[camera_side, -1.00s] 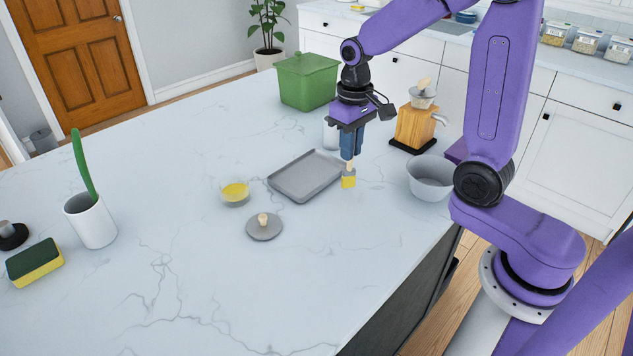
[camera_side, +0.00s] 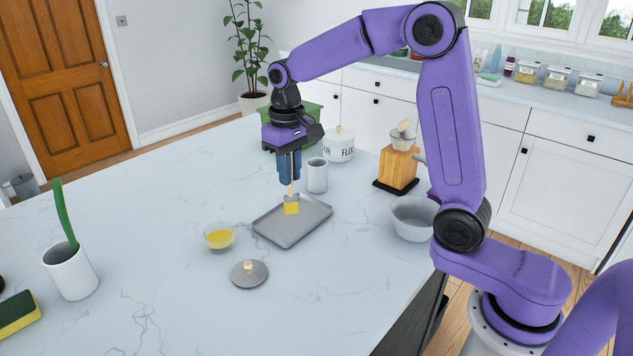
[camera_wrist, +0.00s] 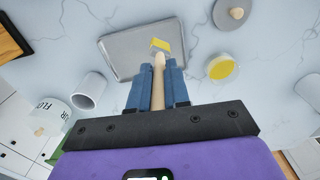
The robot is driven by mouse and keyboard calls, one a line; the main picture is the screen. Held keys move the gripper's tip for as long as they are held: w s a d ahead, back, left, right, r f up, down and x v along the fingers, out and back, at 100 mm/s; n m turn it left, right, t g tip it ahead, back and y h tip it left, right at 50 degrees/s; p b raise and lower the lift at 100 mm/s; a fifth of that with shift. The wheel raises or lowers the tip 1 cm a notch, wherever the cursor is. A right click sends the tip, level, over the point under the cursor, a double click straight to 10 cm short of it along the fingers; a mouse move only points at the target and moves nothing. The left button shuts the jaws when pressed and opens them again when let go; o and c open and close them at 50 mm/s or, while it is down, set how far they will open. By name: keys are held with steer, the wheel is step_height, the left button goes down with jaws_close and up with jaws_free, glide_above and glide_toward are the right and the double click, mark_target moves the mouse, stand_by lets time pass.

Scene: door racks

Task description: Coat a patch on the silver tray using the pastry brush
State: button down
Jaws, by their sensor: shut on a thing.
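My gripper (camera_side: 289,167) is shut on the wooden handle of the pastry brush (camera_side: 291,206), whose yellow bristle head points down. The brush head is over the silver tray (camera_side: 312,220), towards its far left part; I cannot tell whether it touches the surface. In the wrist view the handle runs between the blue fingers (camera_wrist: 158,86) and the yellow head (camera_wrist: 159,44) shows against the tray (camera_wrist: 122,58). No coated patch is visible on the tray. A glass bowl of yellow liquid (camera_side: 219,236) stands left of the tray.
A grey lid with a knob (camera_side: 249,273) lies in front of the tray. A grinder (camera_side: 398,170) and grey bowl (camera_side: 413,217) are at right.

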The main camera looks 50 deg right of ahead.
steer(key=shift+w+a+f, duration=0.65)
steer(key=shift+w+f, duration=0.45)
steer(key=shift+f, duration=2.15)
steer(key=shift+d, duration=6.3)
steer(key=w+a, duration=0.3)
steer(key=a, duration=1)
steer(key=shift+d, duration=6.25)
step_height(320, 180, up, 8)
steer(key=shift+w, duration=0.25)
